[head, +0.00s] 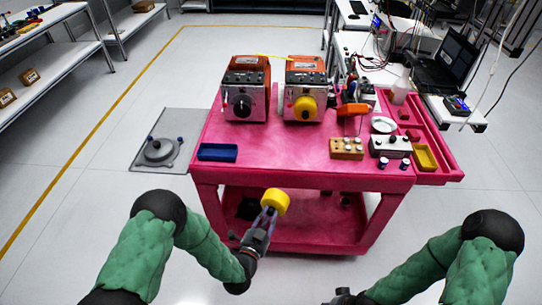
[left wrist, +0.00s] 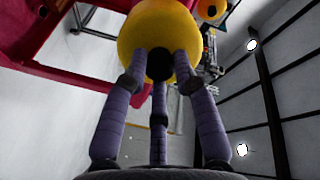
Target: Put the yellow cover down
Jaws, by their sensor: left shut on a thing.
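The yellow cover (head: 275,200) is round and held by my left gripper (head: 268,212), in front of the pink cart's near edge and below its top in the head view. In the left wrist view the cover (left wrist: 160,32) sits between the tips of the purple fingers (left wrist: 160,75), which are shut on it. A dark round opening shows on its near face. A second yellow round cover (head: 305,107) is on the front of the right-hand servo unit (head: 304,85). The left-hand servo unit (head: 246,90) shows a dark round front. My right gripper (head: 345,297) is only partly visible at the bottom edge.
The pink cart (head: 285,172) carries a blue tray (head: 217,152), a wooden block with holes (head: 346,148), a grey box (head: 390,146), a white dish (head: 383,125) and a yellow tray (head: 425,157). The cart top's front middle is clear. A grey floor plate (head: 145,165) lies left.

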